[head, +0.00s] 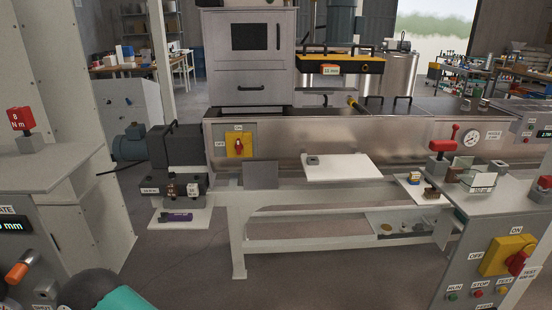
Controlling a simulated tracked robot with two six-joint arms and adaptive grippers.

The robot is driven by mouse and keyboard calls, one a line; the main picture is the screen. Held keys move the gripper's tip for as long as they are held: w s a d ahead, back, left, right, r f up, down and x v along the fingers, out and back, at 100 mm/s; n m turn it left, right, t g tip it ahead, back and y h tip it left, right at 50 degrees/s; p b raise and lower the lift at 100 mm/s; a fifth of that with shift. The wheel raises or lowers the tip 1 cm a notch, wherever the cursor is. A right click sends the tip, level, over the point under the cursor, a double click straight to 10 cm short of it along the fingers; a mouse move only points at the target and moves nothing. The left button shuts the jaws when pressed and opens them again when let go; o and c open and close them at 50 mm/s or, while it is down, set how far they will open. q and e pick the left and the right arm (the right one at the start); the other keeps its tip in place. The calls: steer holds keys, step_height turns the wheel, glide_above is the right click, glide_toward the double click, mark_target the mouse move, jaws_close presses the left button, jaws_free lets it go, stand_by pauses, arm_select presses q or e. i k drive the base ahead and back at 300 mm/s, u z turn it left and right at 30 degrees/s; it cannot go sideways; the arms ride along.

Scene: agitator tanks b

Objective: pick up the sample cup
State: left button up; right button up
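I cannot tell for sure which thing is the sample cup. A small grey block-like item (313,160) sits on the white shelf (350,172) at the front of the steel trough. Neither gripper shows in the head view. A dark rounded part with a teal piece shows at the bottom left edge, with no fingers visible.
The steel trough (330,139) spans the middle on a pale frame. A panel with a yellow and red switch (507,256) stands at the right front, and a grey cabinet (28,240) at the left front. The floor (190,265) between them is clear.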

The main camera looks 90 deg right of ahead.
mark_target(474, 174)
steer(key=u, duration=0.1)
steer(key=i, duration=1.4)
steer(key=z, duration=4.05)
steer(key=i, duration=0.4)
steer(key=z, duration=1.15)
steer(key=i, duration=0.8)
steer(key=u, duration=0.55)
